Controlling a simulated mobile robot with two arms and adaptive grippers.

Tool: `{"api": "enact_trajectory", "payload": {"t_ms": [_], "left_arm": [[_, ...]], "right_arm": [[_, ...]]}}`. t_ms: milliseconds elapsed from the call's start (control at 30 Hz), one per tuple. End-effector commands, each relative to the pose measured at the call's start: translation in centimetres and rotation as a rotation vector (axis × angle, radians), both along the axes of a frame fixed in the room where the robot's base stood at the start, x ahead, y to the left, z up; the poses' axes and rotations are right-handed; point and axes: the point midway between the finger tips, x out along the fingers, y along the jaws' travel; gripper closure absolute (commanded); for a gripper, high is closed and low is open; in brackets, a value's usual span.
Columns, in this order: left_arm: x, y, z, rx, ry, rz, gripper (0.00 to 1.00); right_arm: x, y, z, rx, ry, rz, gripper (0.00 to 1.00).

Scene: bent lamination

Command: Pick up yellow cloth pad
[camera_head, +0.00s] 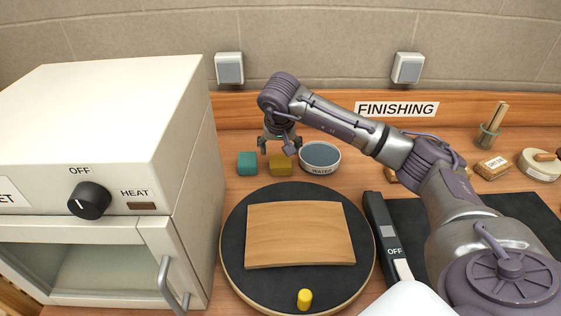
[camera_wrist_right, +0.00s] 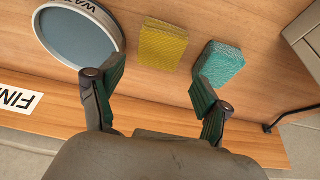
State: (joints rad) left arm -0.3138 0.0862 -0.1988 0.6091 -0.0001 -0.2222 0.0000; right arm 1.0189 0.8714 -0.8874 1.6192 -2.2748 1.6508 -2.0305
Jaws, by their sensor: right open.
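The yellow cloth pad (camera_head: 281,166) lies on the wooden bench near the back, between a teal pad (camera_head: 247,164) and the water bowl (camera_head: 320,157). In the right wrist view the yellow pad (camera_wrist_right: 163,47) is ahead of the fingers, roughly midway between their lines, with the teal pad (camera_wrist_right: 220,63) beside it. My right gripper (camera_head: 277,150) is open and empty, pointing down above and slightly behind the yellow pad. It also shows in the right wrist view (camera_wrist_right: 158,92), with both fingers spread apart and not touching the pad. My left gripper is not in view.
A bent wooden sheet (camera_head: 300,234) and a yellow cylinder (camera_head: 304,299) rest on the round black turntable (camera_head: 240,270). A large white heater box (camera_head: 110,120) stands at left. The water bowl (camera_wrist_right: 80,32) is close to one finger. The back wall limits room behind.

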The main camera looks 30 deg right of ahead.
Motion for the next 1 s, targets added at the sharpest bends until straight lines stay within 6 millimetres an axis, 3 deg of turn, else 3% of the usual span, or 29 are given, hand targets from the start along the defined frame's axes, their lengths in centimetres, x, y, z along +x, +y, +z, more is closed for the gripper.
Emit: {"api": "enact_trajectory", "payload": {"t_ms": [400,600,867,1000], "left_arm": [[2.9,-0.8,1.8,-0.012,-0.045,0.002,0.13],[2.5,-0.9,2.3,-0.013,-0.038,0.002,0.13],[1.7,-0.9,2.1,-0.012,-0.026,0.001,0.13],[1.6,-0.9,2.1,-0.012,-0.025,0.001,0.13]], "right_arm": [[1.2,-1.0,-4.0,0.002,0.006,-0.001,0.23],[2.0,-1.6,-6.3,0.001,0.001,0.0,0.23],[2.1,-1.7,-6.7,0.0,-0.001,0.001,0.23],[2.1,-1.7,-6.7,0.0,-0.001,0.001,0.45]]}}
